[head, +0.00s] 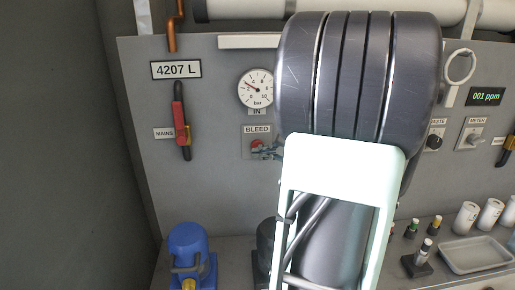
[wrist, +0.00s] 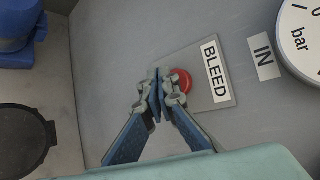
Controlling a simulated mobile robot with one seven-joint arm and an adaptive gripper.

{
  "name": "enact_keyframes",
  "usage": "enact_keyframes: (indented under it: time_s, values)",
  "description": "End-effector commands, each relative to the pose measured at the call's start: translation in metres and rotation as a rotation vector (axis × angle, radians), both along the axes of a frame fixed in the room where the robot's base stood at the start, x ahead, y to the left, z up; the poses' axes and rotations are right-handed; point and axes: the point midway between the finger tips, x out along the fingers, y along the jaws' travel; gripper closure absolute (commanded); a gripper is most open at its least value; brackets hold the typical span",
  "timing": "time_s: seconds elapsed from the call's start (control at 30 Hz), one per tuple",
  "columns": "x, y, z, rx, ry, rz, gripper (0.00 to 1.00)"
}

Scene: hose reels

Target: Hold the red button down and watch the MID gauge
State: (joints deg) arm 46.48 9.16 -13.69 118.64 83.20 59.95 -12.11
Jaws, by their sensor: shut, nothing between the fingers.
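The red button (head: 257,143) sits on a plate labelled BLEED on the grey panel; it also shows in the wrist view (wrist: 183,80). My gripper (wrist: 158,82) is shut and empty, its tips right beside the button and overlapping its edge in the wrist view. I cannot tell whether they touch or press it. In the head view my gripper (head: 270,152) is partly hidden behind my arm. No gauge labelled MID shows; my arm covers the panel's middle. The visible gauge (head: 256,89) is labelled IN, its red needle pointing up-left.
A red-handled MAINS lever (head: 180,115) and a 4207 L sign (head: 176,70) are at left. A blue pump (head: 188,252) stands on the bench below. A tray (head: 474,256), white bottles (head: 467,217) and a 001 ppm display (head: 485,96) are at right.

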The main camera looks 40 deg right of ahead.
Motion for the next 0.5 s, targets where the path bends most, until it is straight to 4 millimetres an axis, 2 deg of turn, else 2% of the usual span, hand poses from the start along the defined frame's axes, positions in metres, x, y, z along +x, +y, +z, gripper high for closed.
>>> enact_keyframes:
  time_s: [0.5]
  values:
    - [-0.039,0.024,0.0,-0.001,-0.001,-0.001,1.0]
